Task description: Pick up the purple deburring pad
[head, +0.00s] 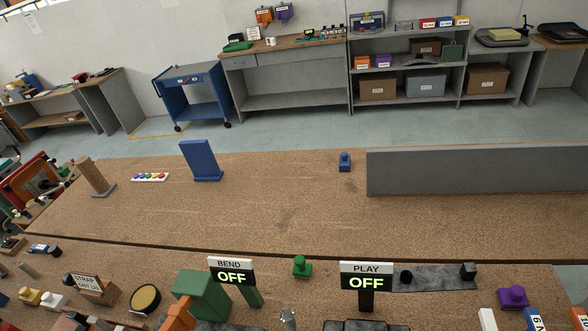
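A purple piece with a raised round knob (513,297), which looks like the deburring pad, sits on the near cork-brown bench (440,307) at the lower right. It stands upright and apart from the things around it. Similar knobbed pieces show in green (302,267) at the near bench's middle and in blue (345,162) on the far bench. My gripper is not in view, and nothing visible holds the purple piece.
A long grey panel (480,170) stands on the far bench (270,205), whose middle is mostly clear.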

